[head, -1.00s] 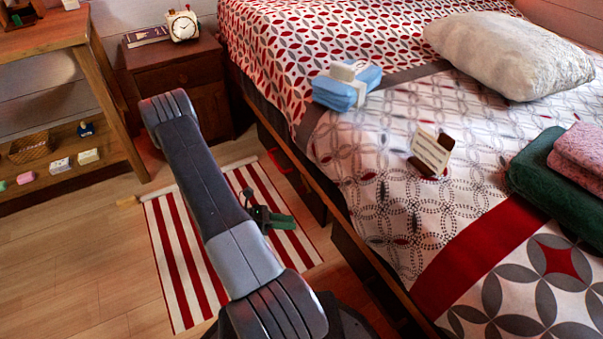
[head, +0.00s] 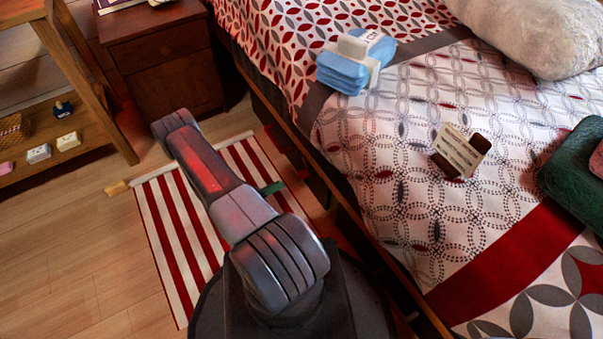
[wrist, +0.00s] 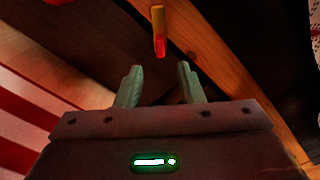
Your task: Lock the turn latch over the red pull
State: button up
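In the wrist view my gripper (wrist: 160,67) is open, with its two pale green fingers apart and nothing between them. A narrow upright orange piece with a red lower end (wrist: 159,30) shows just beyond the fingertips, roughly centred between them. I cannot tell whether it is the turn latch, the red pull, or both overlapping. In the head view my arm hides most of the gripper; one green finger (head: 271,188) shows beside the bed's lower side. The red pull is not clearly visible in the head view.
The bed's wooden side rail (wrist: 215,65) runs diagonally past the gripper. A red-striped rug (head: 185,235) lies on the floor beside the bed. A nightstand (head: 165,65) and a wooden shelf (head: 75,80) stand farther back. Open floor lies at left.

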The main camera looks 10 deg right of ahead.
aim_at(301, 174)
jog(key=b+x, duration=0.2)
jog(key=x, duration=0.8)
jog(key=shift+w+d, duration=0.15)
jog(key=shift+d, duration=0.2)
grip_shut()
